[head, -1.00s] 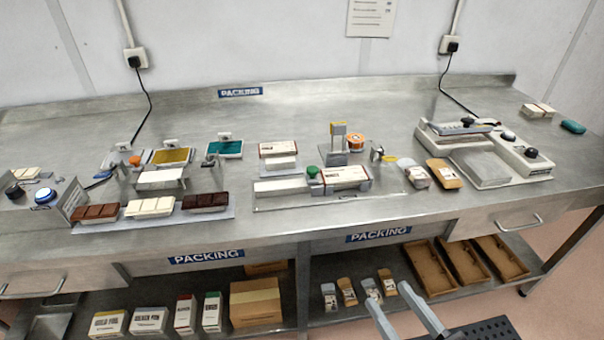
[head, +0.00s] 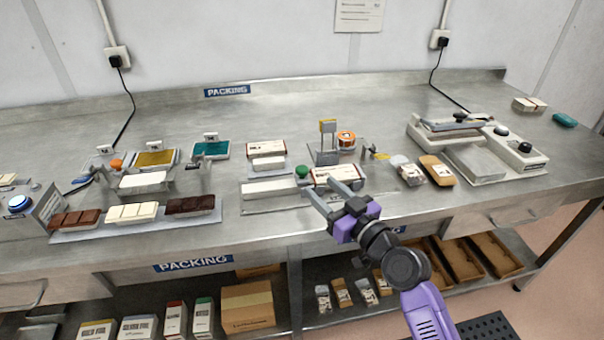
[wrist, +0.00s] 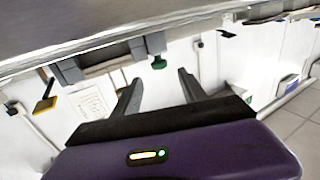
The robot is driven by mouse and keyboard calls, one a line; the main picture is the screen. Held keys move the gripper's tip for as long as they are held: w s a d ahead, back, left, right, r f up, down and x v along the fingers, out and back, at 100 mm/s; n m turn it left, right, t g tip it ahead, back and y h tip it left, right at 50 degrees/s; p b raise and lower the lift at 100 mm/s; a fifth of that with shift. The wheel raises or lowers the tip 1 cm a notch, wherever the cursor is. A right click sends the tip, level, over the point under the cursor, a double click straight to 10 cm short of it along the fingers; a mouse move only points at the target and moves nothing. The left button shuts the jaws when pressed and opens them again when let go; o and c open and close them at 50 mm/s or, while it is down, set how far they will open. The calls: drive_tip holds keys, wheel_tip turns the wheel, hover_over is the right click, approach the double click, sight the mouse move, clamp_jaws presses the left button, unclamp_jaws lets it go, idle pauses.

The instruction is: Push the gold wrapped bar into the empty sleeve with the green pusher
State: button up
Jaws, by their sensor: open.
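The green pusher (head: 302,171) shows as a round green knob on the packing jig in the middle of the bench. It also shows in the wrist view (wrist: 159,62), ahead of and between my fingers. A white labelled sleeve (head: 322,175) lies in the jig just right of the knob, partly hidden by my gripper. A pale flat strip (head: 268,190) of the jig lies left of it. My gripper (head: 318,186) is open and empty, in front of the jig, fingers pointing toward the knob and sleeve. I cannot make out a gold wrapped bar in the jig.
A labelled box (head: 267,147) stands behind the jig. Wrapped bars (head: 437,170) and a sealing machine (head: 480,160) are to the right. Chocolate bars (head: 132,213) lie left.

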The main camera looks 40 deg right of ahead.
sight(305, 172)
drive_tip(key=shift+w+d+p, duration=0.2)
drive_tip(key=shift+w+d, duration=0.05)
drive_tip(key=shift+w, duration=0.9)
drive_tip(key=shift+w+d+p, duration=0.2)
drive_tip(key=shift+w+d, duration=0.05)
drive_tip(key=shift+w, duration=0.95)
drive_tip(key=shift+w+d+p, duration=0.2)
drive_tip(key=shift+w+d, duration=0.05)
drive_tip(key=shift+w, duration=0.9)
clamp_jaws()
